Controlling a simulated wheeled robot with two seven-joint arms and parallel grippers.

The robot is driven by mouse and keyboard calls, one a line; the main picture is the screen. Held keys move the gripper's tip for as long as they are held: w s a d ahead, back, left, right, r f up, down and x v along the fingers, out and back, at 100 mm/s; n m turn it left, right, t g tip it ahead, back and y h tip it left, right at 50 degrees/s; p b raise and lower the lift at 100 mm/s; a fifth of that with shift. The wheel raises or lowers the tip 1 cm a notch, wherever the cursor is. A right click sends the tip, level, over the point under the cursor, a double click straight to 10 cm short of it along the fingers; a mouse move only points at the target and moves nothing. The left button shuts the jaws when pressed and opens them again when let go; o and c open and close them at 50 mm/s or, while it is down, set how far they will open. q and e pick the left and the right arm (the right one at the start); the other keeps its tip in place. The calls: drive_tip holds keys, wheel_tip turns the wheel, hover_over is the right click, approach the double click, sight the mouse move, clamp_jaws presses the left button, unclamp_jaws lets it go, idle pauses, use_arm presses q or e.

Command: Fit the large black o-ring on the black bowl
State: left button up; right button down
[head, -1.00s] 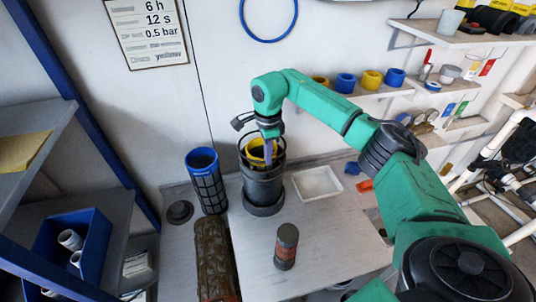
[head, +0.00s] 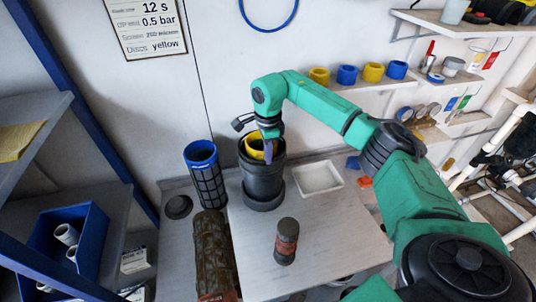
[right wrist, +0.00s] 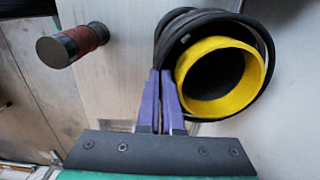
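The black bowl (head: 264,186) stands upright on the table near the wall, with a yellow ring-shaped part (right wrist: 188,88) inside its mouth. The large black o-ring (right wrist: 262,32) lies as a thin loop around the bowl's top in the right wrist view; whether it is seated all round cannot be told. My right gripper (right wrist: 161,74) is at the bowl's rim with its purple fingers close together on the o-ring's near side. The same gripper (head: 268,152) shows from above in the head view. My left gripper is out of view.
A blue-rimmed black mesh basket (head: 207,178) stands left of the bowl, and a white tray (head: 318,178) lies right of it. A dark cylinder with a red band (head: 286,240) stands in front. A brown rough cylinder (head: 213,255) lies at the table's left edge.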

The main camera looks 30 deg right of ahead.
drive_tip(key=shift+f, duration=0.45)
drive_tip(key=c, duration=1)
unclamp_jaws()
wheel_tip(320, 180, up, 9)
drive_tip(key=b, duration=0.3)
wheel_tip(320, 180, up, 6)
drive_tip(key=shift+f, duration=0.15)
drive_tip(key=shift+f, duration=0.15)
